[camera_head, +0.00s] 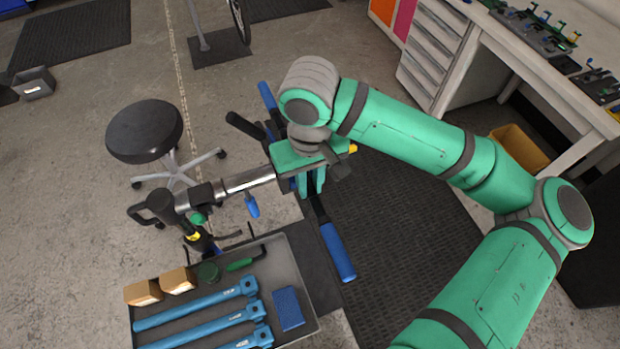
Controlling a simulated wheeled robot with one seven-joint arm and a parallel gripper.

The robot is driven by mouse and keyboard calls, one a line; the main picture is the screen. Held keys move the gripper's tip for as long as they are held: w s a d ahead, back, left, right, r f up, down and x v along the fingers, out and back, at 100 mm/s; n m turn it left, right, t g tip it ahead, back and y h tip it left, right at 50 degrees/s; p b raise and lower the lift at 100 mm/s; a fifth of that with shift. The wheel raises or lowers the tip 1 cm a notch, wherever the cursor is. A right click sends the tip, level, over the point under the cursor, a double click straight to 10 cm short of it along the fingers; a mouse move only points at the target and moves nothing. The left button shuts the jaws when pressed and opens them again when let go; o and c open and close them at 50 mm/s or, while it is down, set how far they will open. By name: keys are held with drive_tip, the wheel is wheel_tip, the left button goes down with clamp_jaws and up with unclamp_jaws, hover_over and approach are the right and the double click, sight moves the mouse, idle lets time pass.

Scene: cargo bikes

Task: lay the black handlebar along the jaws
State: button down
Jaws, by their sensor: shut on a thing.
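The black handlebar (319,210) has a blue grip (338,253) at its lower right end. A second blue grip (267,97) shows at the upper left, in line with it. My gripper (311,186) points down and its green fingers are shut on the handlebar near its middle. The silver arm of a work stand (247,180) reaches from the left to this spot. The stand's jaws are mostly hidden under my gripper, so I cannot tell whether the handlebar touches them or lies along them. A blue lever (252,206) hangs below the silver arm.
A separate black rod-like part (245,126) sticks out to the upper left. A grey tray (296,262) with blue tools and small boxes stands at the lower left. A black stool (145,130) is at the left. A workbench (540,75) stands at the upper right.

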drive_tip(key=shift+f, duration=0.1)
drive_tip(key=c, duration=1.6)
unclamp_jaws()
wheel_tip(320, 180, up, 11)
drive_tip(key=shift+f, duration=0.1)
